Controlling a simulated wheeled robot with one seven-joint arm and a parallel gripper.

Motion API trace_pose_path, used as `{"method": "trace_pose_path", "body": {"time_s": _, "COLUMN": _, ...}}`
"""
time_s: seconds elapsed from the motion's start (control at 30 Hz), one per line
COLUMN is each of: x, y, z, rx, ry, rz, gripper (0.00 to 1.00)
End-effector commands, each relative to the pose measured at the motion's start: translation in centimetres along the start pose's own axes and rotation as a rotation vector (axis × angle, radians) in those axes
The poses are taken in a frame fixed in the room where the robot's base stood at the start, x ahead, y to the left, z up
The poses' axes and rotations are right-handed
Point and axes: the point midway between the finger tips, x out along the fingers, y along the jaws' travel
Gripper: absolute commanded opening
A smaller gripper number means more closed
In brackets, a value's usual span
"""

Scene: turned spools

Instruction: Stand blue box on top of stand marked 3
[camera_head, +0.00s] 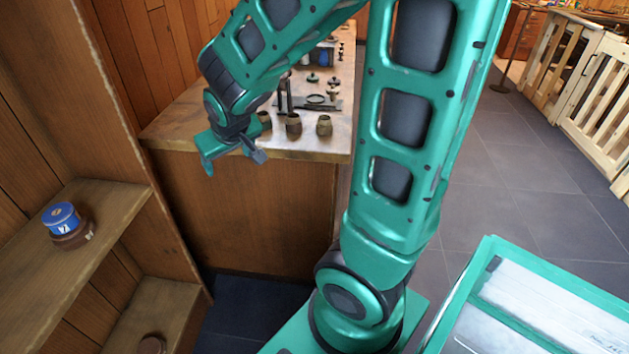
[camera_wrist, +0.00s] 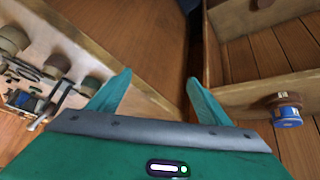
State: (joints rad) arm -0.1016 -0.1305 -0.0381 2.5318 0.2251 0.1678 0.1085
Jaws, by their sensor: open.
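A round blue box (camera_head: 61,216) sits on top of a brown turned stand (camera_head: 72,239) on the upper shelf at the left. In the wrist view, the blue box (camera_wrist: 286,117) and that stand (camera_wrist: 285,100) show at the right. A small pale mark on the stand is too small to read. Another brown round piece (camera_head: 152,343) is partly seen on the lower shelf, its mark not visible. I cannot tell which stand bears a 3. My gripper (camera_head: 232,160) is open and empty in front of the workbench, well apart from the box; its fingers (camera_wrist: 158,80) show spread in the wrist view.
The wooden shelf unit (camera_head: 115,200) stands at the left. The workbench (camera_head: 200,128) behind my gripper holds several turned pots, tools and a blue object (camera_head: 323,55). Wooden fence panels (camera_head: 590,95) are at the far right. Tiled floor (camera_head: 530,190) lies open there.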

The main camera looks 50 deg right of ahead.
Motion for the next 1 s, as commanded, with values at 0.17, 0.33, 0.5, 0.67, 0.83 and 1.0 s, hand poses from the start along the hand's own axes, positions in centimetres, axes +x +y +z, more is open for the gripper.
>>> {"method": "trace_pose_path", "body": {"time_s": 0.17, "x": -5.4, "y": 8.0, "z": 7.4, "rx": 0.176, "ry": -0.248, "rz": 0.062, "gripper": 0.72}}
{"method": "trace_pose_path", "body": {"time_s": 0.33, "x": -10.8, "y": 10.9, "z": 14.4, "rx": 0.311, "ry": -0.454, "rz": 0.047, "gripper": 0.72}}
{"method": "trace_pose_path", "body": {"time_s": 0.5, "x": -14.2, "y": 11.4, "z": 18.3, "rx": 0.383, "ry": -0.571, "rz": 0.014, "gripper": 0.72}}
{"method": "trace_pose_path", "body": {"time_s": 0.67, "x": -15.1, "y": 11.3, "z": 19.3, "rx": 0.400, "ry": -0.604, "rz": 0.003, "gripper": 0.72}}
{"method": "trace_pose_path", "body": {"time_s": 0.83, "x": -15.1, "y": 11.3, "z": 19.3, "rx": 0.399, "ry": -0.605, "rz": 0.003, "gripper": 0.72}}
{"method": "trace_pose_path", "body": {"time_s": 1.0, "x": -15.1, "y": 11.3, "z": 19.2, "rx": 0.398, "ry": -0.604, "rz": 0.003, "gripper": 0.72}}
